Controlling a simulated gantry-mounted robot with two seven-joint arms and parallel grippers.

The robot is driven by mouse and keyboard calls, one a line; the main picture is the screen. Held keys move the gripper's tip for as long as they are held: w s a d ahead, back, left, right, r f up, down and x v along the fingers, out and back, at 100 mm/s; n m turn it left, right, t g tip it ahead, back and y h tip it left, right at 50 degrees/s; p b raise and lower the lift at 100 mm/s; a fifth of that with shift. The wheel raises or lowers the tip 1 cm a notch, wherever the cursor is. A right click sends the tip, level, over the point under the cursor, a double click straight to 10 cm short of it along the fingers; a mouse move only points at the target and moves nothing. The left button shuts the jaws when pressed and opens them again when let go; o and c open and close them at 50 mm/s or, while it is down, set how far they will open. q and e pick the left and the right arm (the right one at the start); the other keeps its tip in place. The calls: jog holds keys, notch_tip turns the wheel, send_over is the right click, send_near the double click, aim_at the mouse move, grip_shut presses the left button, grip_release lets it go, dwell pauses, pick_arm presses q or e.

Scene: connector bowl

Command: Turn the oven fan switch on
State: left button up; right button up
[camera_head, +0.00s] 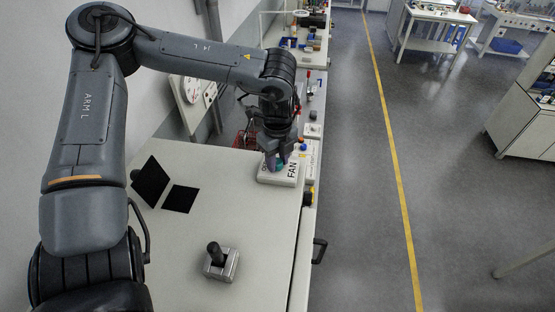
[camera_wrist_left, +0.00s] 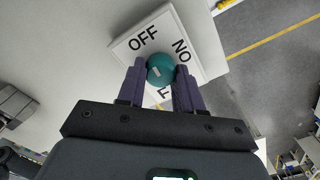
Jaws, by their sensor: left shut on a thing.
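The fan switch is a white box labelled FAN (camera_head: 291,178) on the pale worktop, near its right edge. In the left wrist view its white plate (camera_wrist_left: 207,48) carries OFF and ON lettering. A round teal knob (camera_wrist_left: 158,66) sits on the plate, with a small pale mark on it; I cannot tell which label the mark points to. My left gripper (camera_head: 277,161) reaches down onto the box from above. Its two purple fingers are shut on the knob, one on each side, and partly cover the lower lettering. My right gripper is not in view.
A small metal box with a black joystick (camera_head: 219,263) stands on the near worktop. More bench equipment (camera_head: 310,128) stands beyond the switch. The floor to the right is open, with a yellow line (camera_head: 395,180).

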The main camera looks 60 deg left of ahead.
pick_arm(q)
jog(key=m+b, duration=0.1)
jog(key=m, duration=0.2)
jog(key=m+b, duration=0.1)
jog(key=m, duration=0.3)
jog(key=shift+m+b, duration=0.3)
jog(key=shift+b, duration=0.1)
jog(key=m, duration=0.5)
jog(key=shift+s+r, duration=0.1)
jog(key=shift+m, duration=2.4)
jog(key=o, duration=1)
jog(key=shift+o, duration=0.2)
